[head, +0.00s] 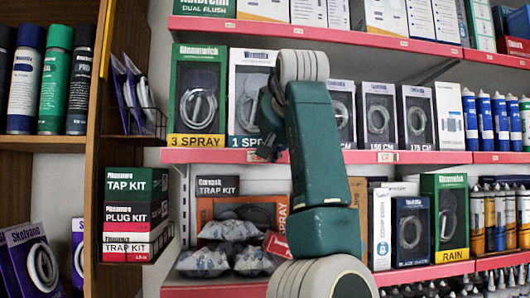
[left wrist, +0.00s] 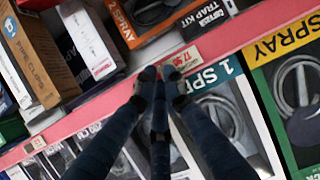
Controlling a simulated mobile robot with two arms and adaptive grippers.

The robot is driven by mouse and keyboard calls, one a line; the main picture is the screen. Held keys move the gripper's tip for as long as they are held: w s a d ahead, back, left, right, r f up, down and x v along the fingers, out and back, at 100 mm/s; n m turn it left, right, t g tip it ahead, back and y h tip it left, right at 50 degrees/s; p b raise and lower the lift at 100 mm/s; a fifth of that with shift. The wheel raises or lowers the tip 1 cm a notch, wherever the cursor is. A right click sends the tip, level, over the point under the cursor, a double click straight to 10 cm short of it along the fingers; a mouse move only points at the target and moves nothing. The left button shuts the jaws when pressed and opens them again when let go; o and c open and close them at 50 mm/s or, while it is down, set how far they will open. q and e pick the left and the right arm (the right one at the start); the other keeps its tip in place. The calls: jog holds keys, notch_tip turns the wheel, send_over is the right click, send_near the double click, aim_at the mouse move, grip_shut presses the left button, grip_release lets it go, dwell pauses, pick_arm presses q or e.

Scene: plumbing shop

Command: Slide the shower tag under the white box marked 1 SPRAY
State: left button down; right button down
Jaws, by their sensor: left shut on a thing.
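The white box marked 1 SPRAY (head: 247,84) stands on the middle shelf, right of the green 3 SPRAY box. Its turquoise 1 SPRAY band (left wrist: 215,76) shows close to my fingertips in the left wrist view. The shower tag (left wrist: 182,58) is a small white price card with red figures, at the red shelf edge below that box. My left gripper (left wrist: 160,75) is shut on the tag, its fingertips at the card's edge. In the head view my left gripper (head: 264,150) is in front of the shelf edge and partly hidden by my arm. My right gripper is out of view.
The red shelf edge (head: 400,157) runs across, with other price tags on it. The green 3 SPRAY box (head: 198,95) stands close on the left. Boxed hoses (head: 378,115) stand to the right. Bagged parts and a TRAP KIT box (head: 217,186) fill the shelf below.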

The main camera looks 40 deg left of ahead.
pick_arm(q)
jog(key=c, duration=2)
grip_release()
jog(key=shift+s+d+r, duration=0.1)
jog(key=v, duration=1.1)
jog(key=shift+s+d+r, duration=0.1)
jog(key=shift+s+d, duration=0.1)
jog(key=shift+d, duration=0.1)
